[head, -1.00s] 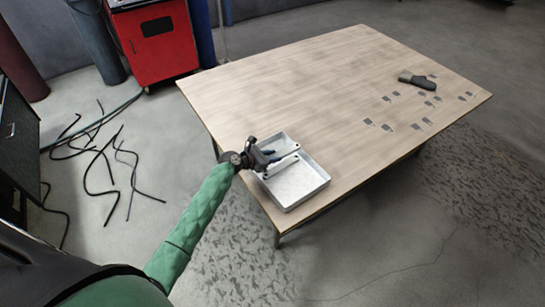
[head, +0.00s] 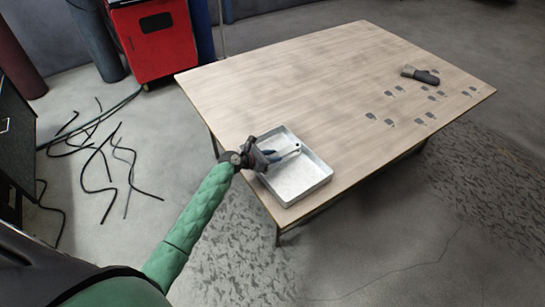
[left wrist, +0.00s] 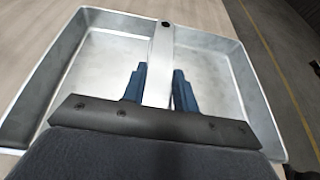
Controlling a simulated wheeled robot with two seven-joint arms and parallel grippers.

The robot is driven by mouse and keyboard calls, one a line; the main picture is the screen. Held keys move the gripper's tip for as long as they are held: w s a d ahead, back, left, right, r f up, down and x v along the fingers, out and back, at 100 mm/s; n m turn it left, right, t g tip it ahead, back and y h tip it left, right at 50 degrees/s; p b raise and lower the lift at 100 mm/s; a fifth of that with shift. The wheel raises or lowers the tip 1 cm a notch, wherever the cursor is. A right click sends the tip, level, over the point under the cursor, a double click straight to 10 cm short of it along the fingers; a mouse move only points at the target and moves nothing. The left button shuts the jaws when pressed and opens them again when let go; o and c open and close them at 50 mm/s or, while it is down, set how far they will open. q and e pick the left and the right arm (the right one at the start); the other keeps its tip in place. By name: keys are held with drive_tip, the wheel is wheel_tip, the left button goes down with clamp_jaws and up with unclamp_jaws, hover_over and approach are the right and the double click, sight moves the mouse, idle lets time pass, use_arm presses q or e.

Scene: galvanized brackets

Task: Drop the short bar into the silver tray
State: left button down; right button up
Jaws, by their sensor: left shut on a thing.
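The silver tray (head: 318,180) stands on the near left corner of the wooden table. My left gripper (head: 282,156) is over the tray's left part, with its two blue fingers shut on the short bar (head: 291,150). In the left wrist view the bar (left wrist: 161,55) is a pale metal strip with a dark hole near its far end. It lies between the fingertips (left wrist: 160,88), and the tray's bare floor (left wrist: 215,75) shows on both sides of it. I cannot tell whether the bar touches the tray. My right gripper is in neither view.
The wooden table (head: 290,85) is mostly clear. A dark-handled tool (head: 420,75) lies at its far right, near several small dark marks or flat pieces. A red cabinet (head: 155,40) and loose black cables (head: 100,160) are on the floor beyond and left.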

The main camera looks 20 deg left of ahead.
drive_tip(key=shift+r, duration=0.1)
use_arm(q)
drive_tip(key=c, duration=1)
unclamp_jaws()
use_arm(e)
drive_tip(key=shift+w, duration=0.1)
use_arm(q)
drive_tip(key=shift+s+a, duration=0.3)
drive_tip(key=shift+s, duration=0.1)
drive_tip(key=b+v, duration=0.1)
drive_tip(key=v, duration=0.4)
drive_tip(key=shift+s+b, duration=0.1)
drive_tip(key=shift+b, duration=0.3)
drive_tip(key=shift+v, duration=0.85)
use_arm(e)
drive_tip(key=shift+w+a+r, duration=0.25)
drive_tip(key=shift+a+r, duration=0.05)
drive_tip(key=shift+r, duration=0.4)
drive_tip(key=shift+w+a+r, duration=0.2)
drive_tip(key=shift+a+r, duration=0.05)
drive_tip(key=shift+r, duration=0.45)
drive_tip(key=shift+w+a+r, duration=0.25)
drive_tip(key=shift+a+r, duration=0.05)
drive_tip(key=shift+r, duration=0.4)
use_arm(q)
drive_tip(key=shift+r, duration=0.1)
